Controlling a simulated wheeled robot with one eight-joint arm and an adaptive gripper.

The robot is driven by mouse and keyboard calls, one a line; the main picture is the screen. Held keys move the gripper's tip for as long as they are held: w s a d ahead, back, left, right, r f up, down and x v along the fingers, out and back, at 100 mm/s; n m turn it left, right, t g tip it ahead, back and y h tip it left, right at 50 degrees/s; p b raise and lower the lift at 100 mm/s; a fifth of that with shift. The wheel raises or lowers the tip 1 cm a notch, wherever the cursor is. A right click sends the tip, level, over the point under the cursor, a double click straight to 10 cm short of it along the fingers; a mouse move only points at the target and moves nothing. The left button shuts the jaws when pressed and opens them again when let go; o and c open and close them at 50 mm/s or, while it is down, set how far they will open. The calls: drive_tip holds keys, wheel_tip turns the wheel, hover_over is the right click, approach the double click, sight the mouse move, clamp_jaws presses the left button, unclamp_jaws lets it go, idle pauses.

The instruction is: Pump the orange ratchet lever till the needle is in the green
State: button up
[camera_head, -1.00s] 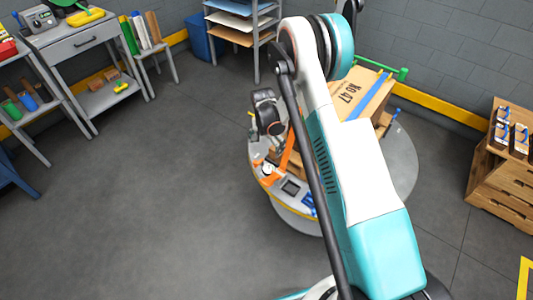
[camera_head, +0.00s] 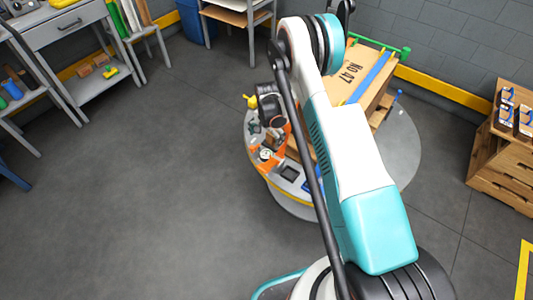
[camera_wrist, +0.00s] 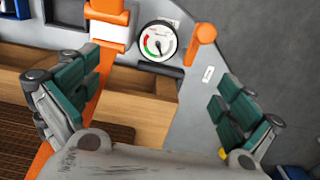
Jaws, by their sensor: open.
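The orange lever (camera_wrist: 202,37), short with a rounded end, stands beside the round gauge (camera_wrist: 158,41) in the wrist view. The gauge has a white face with red and green arcs on its left part. Its dark needle seems to point downward, outside the green, but it is small. An orange strap (camera_wrist: 97,95) runs over a wooden crate (camera_wrist: 150,107) into an orange buckle (camera_wrist: 110,12). My gripper (camera_wrist: 165,108) is open and empty, its green-padded fingers wide apart below the gauge and lever. It also shows in the head view (camera_head: 272,108), where the gauge (camera_head: 265,154) is small.
The round grey table (camera_head: 400,150) carries a large wooden box (camera_head: 358,75) marked No 47, beside my arm. A grey workbench (camera_head: 65,42) stands at the left. The floor at left is clear.

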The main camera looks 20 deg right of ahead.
drive_tip(key=shift+r, duration=0.1)
idle(0.5)
drive_tip(key=s+a+r+n+t+p, duration=0.1)
drive_tip(key=s+r+n, duration=0.15)
drive_tip(key=r, duration=1.05)
drive_tip(key=s+r+n+t+p, duration=0.15)
drive_tip(key=s+r, duration=0.25)
drive_tip(key=r, duration=0.9)
drive_tip(key=s+a+r+n+t+p, duration=0.1)
drive_tip(key=s+r, duration=0.2)
drive_tip(key=r, duration=1)
drive_tip(key=s+r+n+t, duration=0.2)
drive_tip(key=s+r+n, duration=0.1)
drive_tip(key=s, duration=0.9)
drive_tip(key=s+a+r+n+t, duration=0.1)
drive_tip(key=s+r, duration=0.4)
drive_tip(key=s, duration=0.7)
drive_tip(key=shift+r+n+t, duration=0.25)
drive_tip(key=shift+n+t, duration=0.1)
drive_tip(key=shift+n, duration=0.55)
drive_tip(key=shift+c, duration=0.2)
